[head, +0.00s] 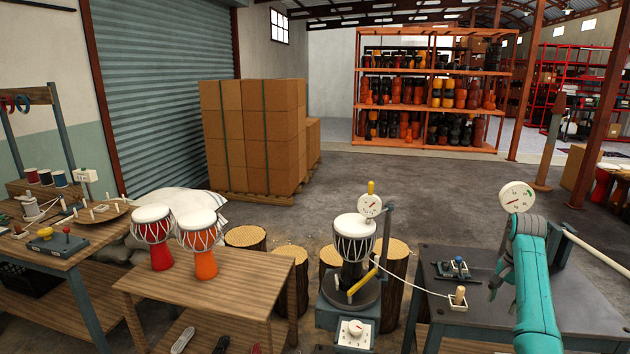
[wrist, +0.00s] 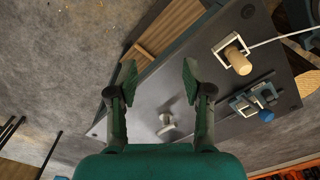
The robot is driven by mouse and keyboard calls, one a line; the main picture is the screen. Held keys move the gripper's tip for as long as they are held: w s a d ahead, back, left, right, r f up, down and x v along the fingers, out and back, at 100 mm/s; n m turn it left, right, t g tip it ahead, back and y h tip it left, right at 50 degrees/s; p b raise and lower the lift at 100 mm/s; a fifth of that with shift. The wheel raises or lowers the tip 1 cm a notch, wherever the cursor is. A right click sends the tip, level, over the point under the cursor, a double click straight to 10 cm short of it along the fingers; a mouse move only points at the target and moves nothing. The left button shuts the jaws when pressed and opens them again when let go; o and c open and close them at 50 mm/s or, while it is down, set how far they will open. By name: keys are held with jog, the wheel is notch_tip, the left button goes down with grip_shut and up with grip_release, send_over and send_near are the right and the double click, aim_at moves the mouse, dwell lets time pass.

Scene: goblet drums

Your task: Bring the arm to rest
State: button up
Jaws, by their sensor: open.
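My teal arm stands at the right of the head view, bent over the dark-topped table (head: 440,262). My gripper (head: 495,285) points down near that table, beside the small wooden peg (head: 459,296). In the wrist view my gripper (wrist: 158,82) has its two fingers wide apart with nothing between them. The dark tabletop (wrist: 205,95) lies below. The wooden peg (wrist: 238,60) in its pale holder is to the right of the fingers there, apart from them.
A blue clamp-like device (head: 455,268) sits on the dark table, and a cord runs from the peg's holder to the drum stand. A black-and-white drum (head: 353,238) stands there beneath a dial. Red (head: 153,236) and orange (head: 202,240) drums stand on a wooden table.

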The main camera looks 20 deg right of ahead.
jog(key=a+f+n+t+h, duration=0.1)
jog(key=a+f+n, duration=0.1)
jog(key=a+f, duration=0.7)
jog(key=a+f+n+t+h, duration=0.1)
jog(key=a+f, duration=0.4)
jog(key=f, duration=0.8)
jog(key=s+a+f+n+t, duration=0.2)
jog(key=s+a+f, duration=0.4)
jog(key=a, duration=0.3)
jog(key=s+a+f+n+t, duration=0.2)
jog(key=s+a+f, duration=0.4)
jog(key=a, duration=0.4)
jog(key=s+a+r+n+t, duration=0.25)
jog(key=s+a, duration=0.35)
jog(key=s, duration=0.3)
jog(key=s+a+r+n+t, duration=0.1)
jog(key=s+a+r+t, duration=0.1)
jog(key=s+a+r, duration=0.35)
jog(key=s+a+r+n+t+y, duration=0.1)
jog(key=s+a+r+n+t, duration=0.1)
jog(key=s+r, duration=0.7)
jog(key=s+a+r+n+t+y, duration=0.1)
jog(key=s+a+r, duration=0.3)
jog(key=s+r, duration=0.5)
notch_tip(320, 180, up, 3)
jog(key=shift+a+n+t, duration=0.25)
jog(key=shift+n+t, duration=0.3)
jog(key=shift+n, duration=0.2)
